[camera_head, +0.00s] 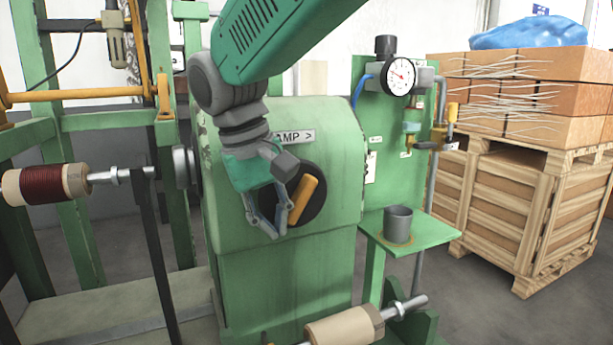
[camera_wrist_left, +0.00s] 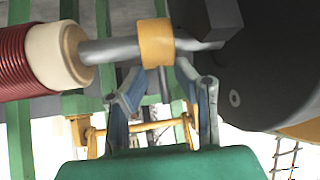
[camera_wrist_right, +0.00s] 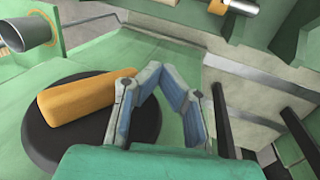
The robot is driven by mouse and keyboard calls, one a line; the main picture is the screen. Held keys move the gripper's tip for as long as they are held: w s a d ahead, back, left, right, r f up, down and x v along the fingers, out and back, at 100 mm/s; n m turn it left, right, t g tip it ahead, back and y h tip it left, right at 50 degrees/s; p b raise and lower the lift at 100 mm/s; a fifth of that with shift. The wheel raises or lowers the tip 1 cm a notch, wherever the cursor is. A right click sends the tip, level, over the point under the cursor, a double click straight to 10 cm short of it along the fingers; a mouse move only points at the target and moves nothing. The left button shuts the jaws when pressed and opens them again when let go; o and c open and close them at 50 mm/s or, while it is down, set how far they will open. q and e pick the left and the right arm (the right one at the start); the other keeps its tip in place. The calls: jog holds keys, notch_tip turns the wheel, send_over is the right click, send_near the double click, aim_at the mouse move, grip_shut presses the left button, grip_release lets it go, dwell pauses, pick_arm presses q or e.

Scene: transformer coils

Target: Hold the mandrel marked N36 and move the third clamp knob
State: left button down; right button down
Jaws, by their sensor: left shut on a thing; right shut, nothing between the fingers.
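A mandrel with a dark red coil and cream end flanges (camera_head: 45,185) lies level at the left in the head view. It also shows in the left wrist view (camera_wrist_left: 58,55); no N36 mark is legible. My left gripper (camera_wrist_left: 160,68), only in its wrist view, is shut on the mandrel's yellow band (camera_wrist_left: 155,43), beside the coil. A clamp knob, a black disc with an orange bar (camera_head: 303,200), sits on the green housing; it also shows in the right wrist view (camera_wrist_right: 90,108). My right gripper (camera_head: 277,228) is shut and empty beside the bar, covering the disc's left part.
A gauge (camera_head: 400,72), a grey cup (camera_head: 398,224) on a green shelf and a wooden crate (camera_head: 520,210) stand to the right. A pale bobbin (camera_head: 340,328) lies low in front.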

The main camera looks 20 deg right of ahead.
jog(key=v, duration=1.1)
jog(key=c, duration=1.7)
grip_release()
jog(key=shift+w+a+r, duration=0.1)
jog(key=shift+r, duration=0.2)
jog(key=shift+o, duration=1.1)
jog(key=shift+r, duration=0.2)
jog(key=y, duration=0.9)
send_near(299, 202)
jog(key=x, duration=0.3)
jog(key=w+x, duration=0.1)
jog(key=x, duration=0.6)
jog(key=shift+w+d+f, duration=0.15)
jog(key=shift+d+f, duration=0.1)
jog(key=shift+f, duration=0.05)
jog(key=shift+c, duration=0.4)
grip_shut()
